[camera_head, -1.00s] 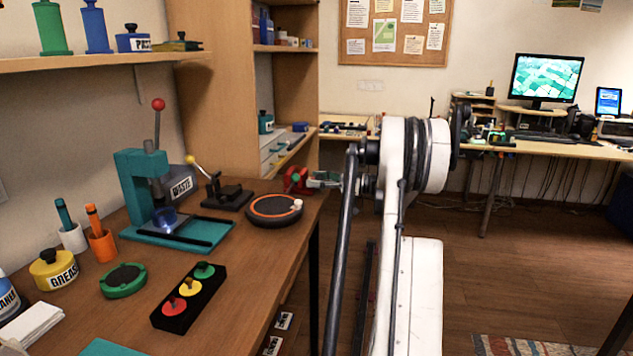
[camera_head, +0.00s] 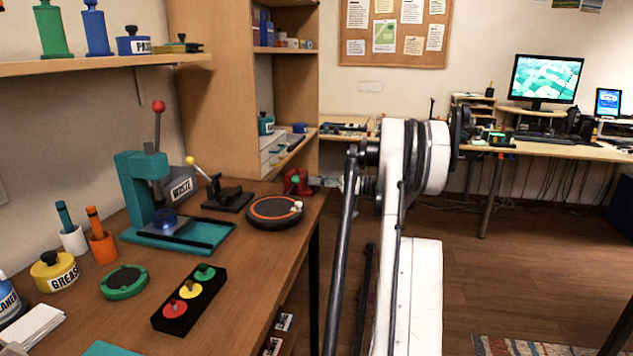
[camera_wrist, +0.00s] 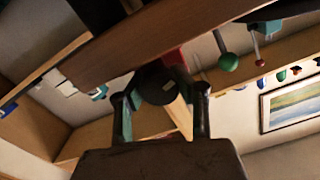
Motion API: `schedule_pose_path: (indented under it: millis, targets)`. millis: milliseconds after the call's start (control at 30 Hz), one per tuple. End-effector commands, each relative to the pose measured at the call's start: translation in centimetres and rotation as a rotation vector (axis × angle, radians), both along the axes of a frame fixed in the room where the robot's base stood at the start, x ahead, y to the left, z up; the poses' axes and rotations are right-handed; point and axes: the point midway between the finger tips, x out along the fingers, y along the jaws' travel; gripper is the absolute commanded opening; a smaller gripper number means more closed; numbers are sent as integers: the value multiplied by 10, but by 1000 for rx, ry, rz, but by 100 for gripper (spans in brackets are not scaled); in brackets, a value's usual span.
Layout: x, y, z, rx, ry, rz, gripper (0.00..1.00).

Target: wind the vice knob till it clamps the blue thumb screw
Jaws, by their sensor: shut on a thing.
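The red vice (camera_head: 297,181) stands at the far right corner of the workbench, and a small part of its red body also shows in the wrist view (camera_wrist: 174,57). The round black vice knob (camera_wrist: 157,85) sits between the two fingers of my gripper (camera_wrist: 159,95), which is shut on it. In the head view, my gripper (camera_head: 327,182) is small and sits just right of the vice, partly hidden by my arm. I cannot make out the blue thumb screw at the vice in either view.
The round dark turntable with an orange ring (camera_head: 273,211) lies left of and nearer than the vice. A black lever device (camera_head: 228,197) and a teal press (camera_head: 140,180) stand further left. The bench edge (camera_wrist: 160,45) runs close by my gripper in the wrist view.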

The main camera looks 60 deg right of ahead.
Motion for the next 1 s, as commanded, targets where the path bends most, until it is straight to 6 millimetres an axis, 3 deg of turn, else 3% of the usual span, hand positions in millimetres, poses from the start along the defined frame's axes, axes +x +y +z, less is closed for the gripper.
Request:
schedule_pose_path:
  millis: [500,533,700,1000]
  targets:
    - [0,0,0,88,35,0,0]
    - [0,0,0,88,35,0,30]
    - [0,0,0,88,35,0,51]
    - [-2,-1,-1,87,36,-2,51]
